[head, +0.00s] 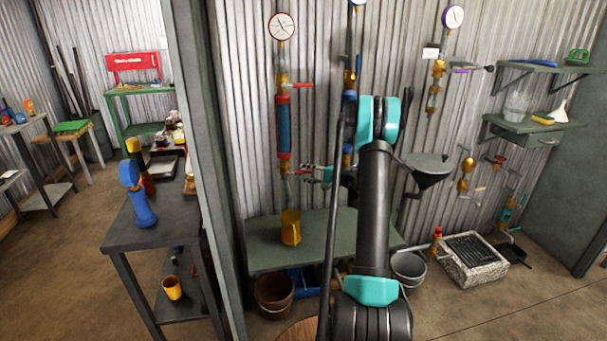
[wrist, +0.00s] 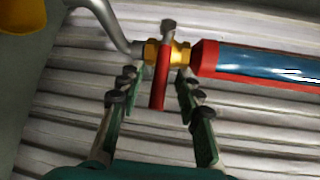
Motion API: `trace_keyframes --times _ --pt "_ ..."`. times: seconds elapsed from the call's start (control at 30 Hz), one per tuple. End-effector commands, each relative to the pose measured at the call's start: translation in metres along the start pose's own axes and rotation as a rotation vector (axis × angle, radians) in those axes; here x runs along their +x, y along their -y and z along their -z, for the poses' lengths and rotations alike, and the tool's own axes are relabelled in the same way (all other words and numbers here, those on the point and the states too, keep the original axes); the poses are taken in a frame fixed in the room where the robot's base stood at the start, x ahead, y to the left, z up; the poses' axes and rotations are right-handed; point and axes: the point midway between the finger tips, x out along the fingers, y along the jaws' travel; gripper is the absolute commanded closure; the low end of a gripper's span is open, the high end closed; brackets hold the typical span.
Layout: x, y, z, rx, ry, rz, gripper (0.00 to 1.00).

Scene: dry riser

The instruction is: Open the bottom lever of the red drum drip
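The red drum drip (head: 284,128) is an upright cylinder with red ends and a blue middle on the corrugated wall. Its red end and blue body (wrist: 255,63) show at the right in the wrist view. Its bottom lever (wrist: 160,80) is red and sits at a brass valve (wrist: 151,53) beside the drum; in the wrist view it points down, towards my palm. My gripper (wrist: 157,85) is open, with one finger on each side of the lever and a gap visible to each. In the head view my gripper (head: 308,173) is at the drum's lower end; the lever's tip is hard to make out there.
A red top lever (head: 302,85) and a round gauge (head: 281,27) are above the drum. A green bench (head: 262,255) with a yellow cup (head: 290,227) stands below. My arm hides part of the blue drum pipework behind it. A dark funnel (head: 428,166) is on the right.

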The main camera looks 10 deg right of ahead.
Motion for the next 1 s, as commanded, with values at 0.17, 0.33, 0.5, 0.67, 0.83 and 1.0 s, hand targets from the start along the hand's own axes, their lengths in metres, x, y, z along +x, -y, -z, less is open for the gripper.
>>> trace_keyframes --times 0.17,0.33,0.5,0.67,0.83,1.0 --pt "0.0121 0.0001 -0.0005 0.000 0.001 0.000 0.65" --pt "0.0137 0.0001 -0.0001 0.000 0.000 0.000 0.65" --pt "0.0135 0.0001 -0.0001 0.000 0.000 0.000 0.70" --pt "0.0133 0.0001 -0.0001 0.000 0.000 0.000 0.90" --pt "0.0132 0.0001 -0.0001 0.000 0.000 0.000 1.00" --pt "0.0131 0.0000 -0.0001 0.000 0.000 0.000 1.00"
